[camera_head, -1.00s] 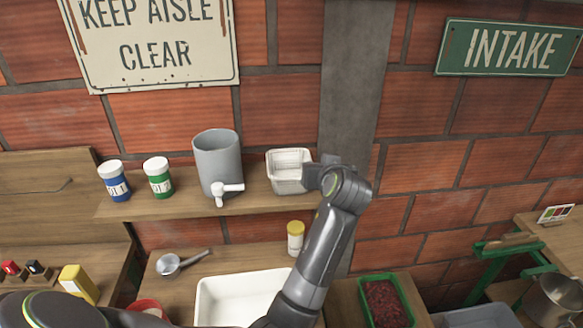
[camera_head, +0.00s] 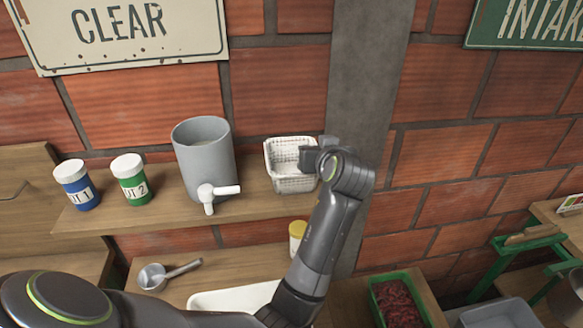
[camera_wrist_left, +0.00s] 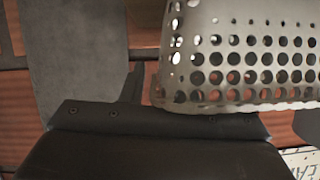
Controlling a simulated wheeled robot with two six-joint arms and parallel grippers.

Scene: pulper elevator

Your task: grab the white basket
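The white basket (camera_head: 292,166), a small perforated tub, stands upright on the wooden shelf, right of the grey dispenser. My left gripper (camera_head: 316,158) is at the basket's right side, by its rim, seemingly touching it. One thin finger (camera_wrist_left: 133,84) shows beside the wall. My right gripper is not in view.
The grey dispenser (camera_head: 203,160) with a white tap stands close left of the basket. Jars with blue (camera_head: 77,185) and green (camera_head: 130,180) labels stand farther left. A grey pillar (camera_head: 368,100) rises behind my gripper. A yellow-lidded jar (camera_head: 298,238) is on the lower surface.

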